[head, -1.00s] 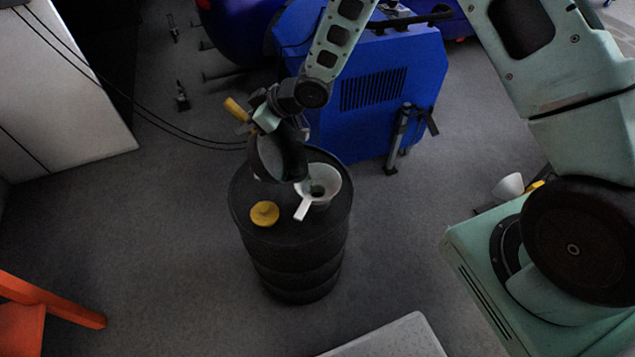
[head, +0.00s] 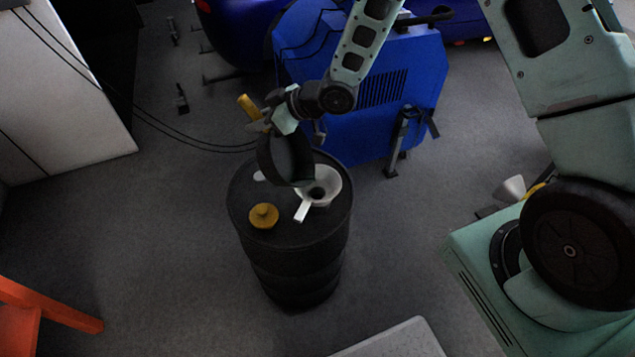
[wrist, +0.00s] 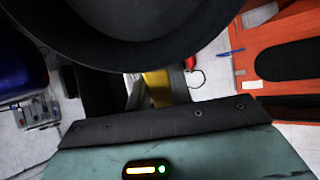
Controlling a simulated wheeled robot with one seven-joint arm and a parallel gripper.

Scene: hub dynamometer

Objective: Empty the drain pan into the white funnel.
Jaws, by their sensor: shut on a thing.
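My gripper (head: 279,120) is shut on the drain pan's yellow handle (head: 250,107). The dark drain pan (head: 285,160) hangs steeply tilted above the drum, its lower rim close to the white funnel (head: 323,190). In the head view I cannot tell whether the rim touches the funnel, and no liquid stream shows. The funnel sits on top of the black drum (head: 300,240), with its pale handle towards the front. In the wrist view the pan (wrist: 150,30) fills the top, and part of the yellow handle (wrist: 158,88) shows below it.
A yellow cap (head: 263,215) lies on the drum top, left of the funnel. A blue machine (head: 390,85) stands close behind the drum. Black cables (head: 160,125) run at the left. An orange frame (head: 40,305) is at the lower left.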

